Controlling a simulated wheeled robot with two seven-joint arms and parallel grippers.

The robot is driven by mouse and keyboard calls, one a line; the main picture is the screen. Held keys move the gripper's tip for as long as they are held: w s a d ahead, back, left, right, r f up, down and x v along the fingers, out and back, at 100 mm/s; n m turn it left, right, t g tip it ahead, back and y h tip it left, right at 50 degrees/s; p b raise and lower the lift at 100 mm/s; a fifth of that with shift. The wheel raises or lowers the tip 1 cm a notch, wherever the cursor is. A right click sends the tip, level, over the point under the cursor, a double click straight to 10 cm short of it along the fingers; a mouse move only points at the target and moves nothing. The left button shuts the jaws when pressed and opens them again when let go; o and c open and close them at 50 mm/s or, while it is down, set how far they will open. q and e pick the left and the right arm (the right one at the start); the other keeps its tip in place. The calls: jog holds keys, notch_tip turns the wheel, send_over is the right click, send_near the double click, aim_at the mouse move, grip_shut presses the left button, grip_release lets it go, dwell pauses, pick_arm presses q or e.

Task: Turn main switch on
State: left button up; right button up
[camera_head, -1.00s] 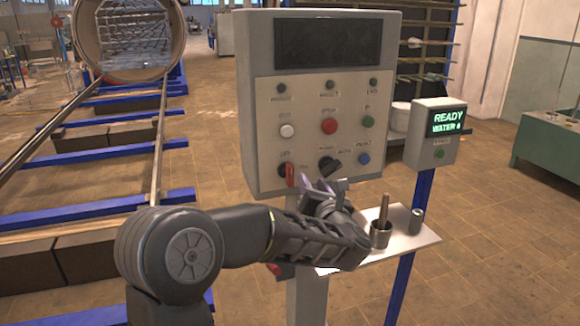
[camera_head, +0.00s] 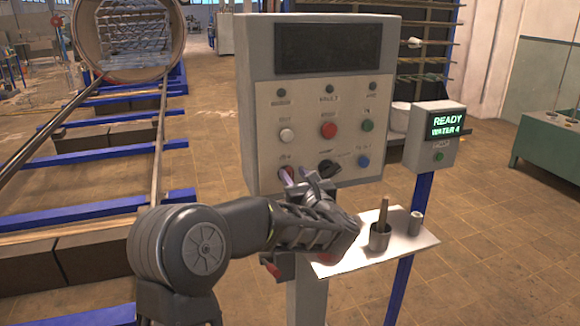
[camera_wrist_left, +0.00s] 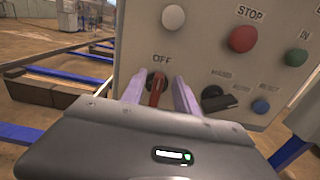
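The main switch is a red rotary handle (camera_wrist_left: 156,88) below the OFF label on the grey control panel (camera_head: 258,95). Its handle stands roughly upright, pointing at OFF. My left gripper (camera_wrist_left: 160,92) is at the panel's lower left with its two pale purple fingers on either side of the handle. The fingers are apart, with a visible gap to the right of the handle; contact on the left side is unclear. In the head view the left gripper (camera_head: 296,174) mostly hides the switch. My right gripper is not in view.
A black selector knob (camera_head: 329,168) sits just right of my fingers, with a blue button (camera_head: 363,161) beyond. A red STOP button (camera_head: 328,131) is above. A shelf (camera_head: 345,262) with a metal cup (camera_head: 380,236) juts out below. The panel's display (camera_head: 327,46) is dark.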

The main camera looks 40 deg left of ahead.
aim_at(292, 172)
pick_arm(q)
jog(key=shift+p+x, duration=0.45)
jog(key=shift+x, duration=1.4)
grip_shut()
